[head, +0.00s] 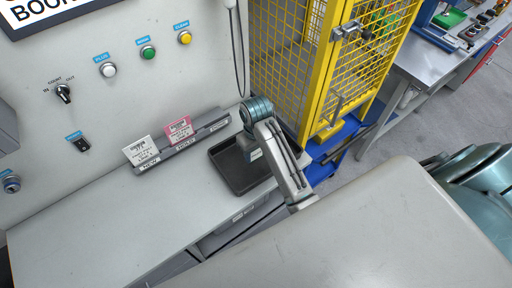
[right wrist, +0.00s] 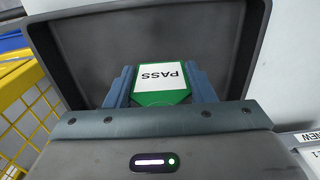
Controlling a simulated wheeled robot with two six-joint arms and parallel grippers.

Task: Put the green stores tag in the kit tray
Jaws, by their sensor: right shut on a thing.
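The green stores tag (right wrist: 160,80) shows in the right wrist view as a white card with a green border and the word PASS. My right gripper (right wrist: 160,92) is shut on it, with a blue-grey finger at each side. The dark kit tray (head: 227,170) lies on the grey bench in the head view, and its walls also surround the tag in the right wrist view (right wrist: 256,50). My right gripper (head: 250,147) points down over the tray. The head view hides the tag behind my wrist. Whether the tag touches the tray floor I cannot tell. My left gripper is not in view.
A tag rack (head: 182,150) stands left of the tray by the wall, with a white card (head: 140,151) and a pink card (head: 179,131); its right end looks empty. A yellow mesh cage (head: 285,65) stands beyond the tray. The bench's left part (head: 90,225) is clear.

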